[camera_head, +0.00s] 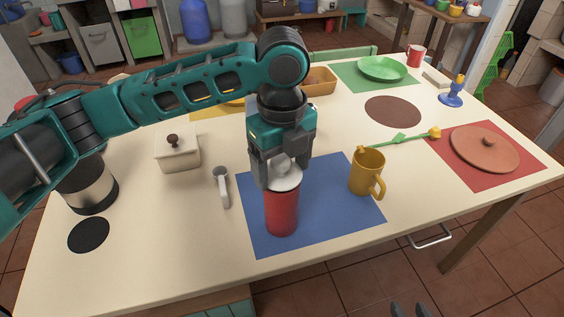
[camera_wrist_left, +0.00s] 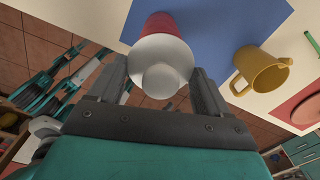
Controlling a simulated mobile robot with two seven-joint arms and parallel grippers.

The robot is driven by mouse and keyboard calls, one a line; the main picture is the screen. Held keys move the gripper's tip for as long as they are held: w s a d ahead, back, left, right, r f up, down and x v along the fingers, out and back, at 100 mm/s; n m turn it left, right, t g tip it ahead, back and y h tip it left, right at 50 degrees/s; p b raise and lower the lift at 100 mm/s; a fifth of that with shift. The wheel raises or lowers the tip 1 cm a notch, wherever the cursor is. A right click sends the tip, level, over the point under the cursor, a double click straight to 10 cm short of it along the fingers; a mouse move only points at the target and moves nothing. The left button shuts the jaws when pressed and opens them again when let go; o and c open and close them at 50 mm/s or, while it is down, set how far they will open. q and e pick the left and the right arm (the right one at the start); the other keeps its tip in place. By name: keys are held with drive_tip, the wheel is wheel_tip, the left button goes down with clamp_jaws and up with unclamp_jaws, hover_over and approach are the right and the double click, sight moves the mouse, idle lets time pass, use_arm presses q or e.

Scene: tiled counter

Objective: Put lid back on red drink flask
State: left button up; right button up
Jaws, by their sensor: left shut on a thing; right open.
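The red flask (camera_head: 281,212) stands upright on the blue mat (camera_head: 331,222). It also shows in the left wrist view (camera_wrist_left: 161,26), behind the lid. My left gripper (camera_head: 280,168) is shut on the white lid (camera_head: 284,178), directly over the flask's mouth. In the left wrist view the lid (camera_wrist_left: 160,66) sits between the fingers (camera_wrist_left: 162,88) and covers the flask's top. The lid appears to touch the rim; I cannot tell whether it is fully seated. My right gripper (camera_head: 410,309) is open and empty at the bottom edge, only its fingertips showing.
A mustard mug (camera_head: 366,172) stands right of the flask on the blue mat. A grey-white handled object (camera_head: 222,188) lies left of it. A lidded white box (camera_head: 177,152) stands further left. The front table edge is clear.

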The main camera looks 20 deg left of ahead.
use_arm(q)
drive_tip(key=p, duration=0.3)
drive_tip(key=shift+f+p, duration=0.15)
drive_tip(key=shift+p, duration=0.2)
idle(2.4)
idle(0.4)
drive_tip(key=o, duration=0.9)
drive_tip(key=shift+o, duration=0.2)
wheel_tip(320, 180, up, 2)
drive_tip(key=p, duration=0.3)
drive_tip(key=shift+r, duration=2.5)
